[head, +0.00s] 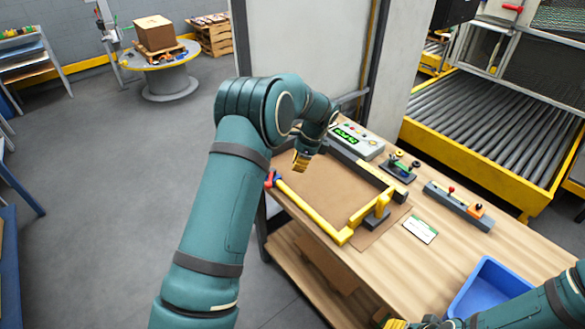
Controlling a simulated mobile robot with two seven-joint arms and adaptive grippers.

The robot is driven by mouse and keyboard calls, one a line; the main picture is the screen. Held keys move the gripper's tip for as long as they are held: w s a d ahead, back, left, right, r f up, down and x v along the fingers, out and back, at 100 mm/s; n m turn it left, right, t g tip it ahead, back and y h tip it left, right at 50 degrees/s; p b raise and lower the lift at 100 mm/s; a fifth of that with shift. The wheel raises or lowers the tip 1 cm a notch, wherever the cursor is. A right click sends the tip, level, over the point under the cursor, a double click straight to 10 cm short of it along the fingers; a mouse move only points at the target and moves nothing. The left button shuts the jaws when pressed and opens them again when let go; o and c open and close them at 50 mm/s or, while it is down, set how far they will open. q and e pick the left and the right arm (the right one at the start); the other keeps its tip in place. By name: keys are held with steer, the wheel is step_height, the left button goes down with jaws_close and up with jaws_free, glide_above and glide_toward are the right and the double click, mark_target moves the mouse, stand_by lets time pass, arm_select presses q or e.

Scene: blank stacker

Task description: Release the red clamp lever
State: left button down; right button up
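A small red lever-like part (268,180), with a blue piece beside it, sits at the left corner of the yellow stacker frame (318,218) on the workbench. I take it for the red clamp lever; it is too small to tell its exact position. My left gripper (301,161), with yellow fingers, hangs above the back left of the frame, to the right of and above the red part, apart from it. Its fingers look close together, but I cannot tell whether they are shut. My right gripper (396,323) shows only partly at the bottom edge.
A brown sheet (325,190) lies inside the frame. A control box (357,140) with a green display stands behind it. A grey bar with a red-knobbed lever (451,191), a white card (420,229) and a blue bin (485,285) are to the right. Open floor lies left.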

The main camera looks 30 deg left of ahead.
arm_select(q)
steer(key=x, duration=0.8)
steer(key=shift+f+b, duration=0.3)
steer(key=shift+s+a+f, duration=0.1)
steer(key=shift+s+a, duration=0.15)
steer(key=shift+a, duration=0.35)
steer(key=shift+s+a+f, duration=0.1)
steer(key=shift+s+a, duration=0.1)
steer(key=shift+a, duration=0.35)
steer(key=shift+s+a, duration=0.3)
steer(key=shift+a, duration=0.4)
